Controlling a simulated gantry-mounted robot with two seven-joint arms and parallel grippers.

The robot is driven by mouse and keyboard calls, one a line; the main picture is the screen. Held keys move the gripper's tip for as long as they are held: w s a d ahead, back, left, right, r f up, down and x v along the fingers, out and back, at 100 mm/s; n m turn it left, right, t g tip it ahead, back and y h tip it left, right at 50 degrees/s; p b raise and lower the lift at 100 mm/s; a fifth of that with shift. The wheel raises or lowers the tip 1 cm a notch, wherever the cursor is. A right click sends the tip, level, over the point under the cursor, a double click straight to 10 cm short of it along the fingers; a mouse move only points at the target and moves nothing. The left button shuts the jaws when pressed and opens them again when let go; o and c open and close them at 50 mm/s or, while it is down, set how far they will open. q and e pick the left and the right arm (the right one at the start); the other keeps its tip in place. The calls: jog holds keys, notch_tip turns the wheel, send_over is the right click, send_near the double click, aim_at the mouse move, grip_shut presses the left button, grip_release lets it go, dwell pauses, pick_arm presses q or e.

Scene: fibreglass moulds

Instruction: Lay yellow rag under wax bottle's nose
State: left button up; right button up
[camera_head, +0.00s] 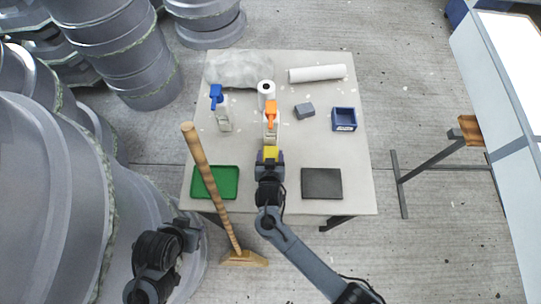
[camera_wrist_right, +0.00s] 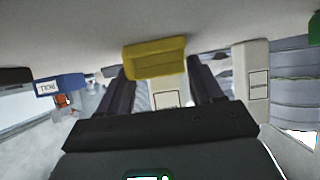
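The yellow rag (camera_head: 270,152) is between the fingers of my right gripper (camera_head: 269,156), near the front middle of the table. In the right wrist view, the rag (camera_wrist_right: 155,57) is a folded block, with a finger close against each side; the gripper appears shut on it. The wax bottle is not identified by a readable label. A white bottle with an orange spray head (camera_head: 271,112) stands just beyond the rag; another with a blue head (camera_head: 216,95) stands to its left. My left gripper (camera_head: 190,230) is off the table's front left; its fingers are unclear.
A green tray (camera_head: 229,183) and a dark tray (camera_head: 321,184) flank my right gripper. A broom (camera_head: 211,188) leans at the table's left.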

jog(key=o, duration=0.3)
jog(key=shift+o, duration=0.2)
jog(key=shift+r+p, duration=0.4)
jog(key=shift+r, duration=0.2)
jog(key=p+v, duration=0.3)
jog(key=v, duration=0.9)
jog(key=s+d+r+n+g, duration=0.1)
jog(key=s+d+r+g, duration=0.2)
jog(key=s+d, duration=0.4)
jog(key=s+d+r+n+g, duration=0.1)
jog(key=s+d+r+g, duration=0.2)
jog(key=d, duration=1.2)
jog(key=s+g, duration=0.2)
jog(key=s, duration=0.3)
jog(key=shift+s+r+g, duration=0.3)
